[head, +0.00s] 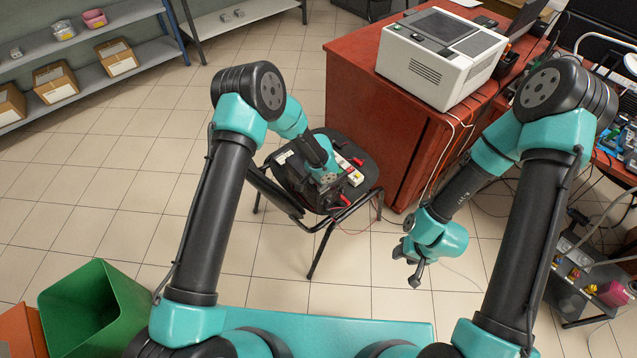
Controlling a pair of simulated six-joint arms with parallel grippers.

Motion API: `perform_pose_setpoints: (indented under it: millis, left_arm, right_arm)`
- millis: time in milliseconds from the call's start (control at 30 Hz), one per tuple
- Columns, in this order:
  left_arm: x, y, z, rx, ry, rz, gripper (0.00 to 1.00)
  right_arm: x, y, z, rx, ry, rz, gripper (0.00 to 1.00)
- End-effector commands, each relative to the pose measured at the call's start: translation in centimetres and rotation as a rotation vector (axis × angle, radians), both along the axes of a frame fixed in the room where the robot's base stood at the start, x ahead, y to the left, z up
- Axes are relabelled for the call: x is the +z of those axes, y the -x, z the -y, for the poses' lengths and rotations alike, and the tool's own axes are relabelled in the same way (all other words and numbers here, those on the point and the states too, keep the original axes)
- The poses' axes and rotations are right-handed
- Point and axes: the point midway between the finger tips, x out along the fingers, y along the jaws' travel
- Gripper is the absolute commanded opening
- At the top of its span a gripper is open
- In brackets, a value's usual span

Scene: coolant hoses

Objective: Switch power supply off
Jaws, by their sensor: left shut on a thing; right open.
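A black boxy unit (292,168), possibly the power supply, sits on a black chair (368,176). A white strip-like piece (354,179) and small red parts (357,161) are beside it. My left gripper (335,192) reaches down over the chair seat among these items. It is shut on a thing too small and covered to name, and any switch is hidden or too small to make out. My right gripper (407,267) is open and empty, above the floor to the right of the chair.
A red desk (358,75) with a grey-white machine (440,58) stands behind the chair. Cables hang down its side. A green bin (92,305) is at lower left, shelves (140,75) at upper left. A cart (575,285) stands at right. Tiled floor left of the chair is free.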

Motion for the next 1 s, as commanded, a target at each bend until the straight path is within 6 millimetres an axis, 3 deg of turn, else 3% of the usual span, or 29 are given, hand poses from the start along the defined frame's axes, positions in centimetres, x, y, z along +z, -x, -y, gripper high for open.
perform_pose_setpoints:
  millis: [467, 500, 700, 1000]
  left_arm:
    - [0.03, -0.08, -0.01, 0.002, 0.022, -0.012, 0.12]
    - [0.03, -0.09, -0.01, 0.002, 0.022, -0.012, 0.39]
    - [0.02, -0.06, 0.01, 0.001, 0.022, -0.012, 0.58]
    - [0.08, -0.05, 0.04, 0.001, 0.021, -0.013, 0.62]
  right_arm:
    - [0.0, 0.0, 0.0, 0.0, 0.0, 0.0, 0.43]
    - [0.0, 0.0, 0.0, 0.0, 0.0, 0.0, 0.43]
    - [0.0, 0.0, 0.0, 0.0, 0.0, 0.0, 0.43]
    - [0.0, 0.0, 0.0, 0.0, 0.0, 0.0, 0.43]
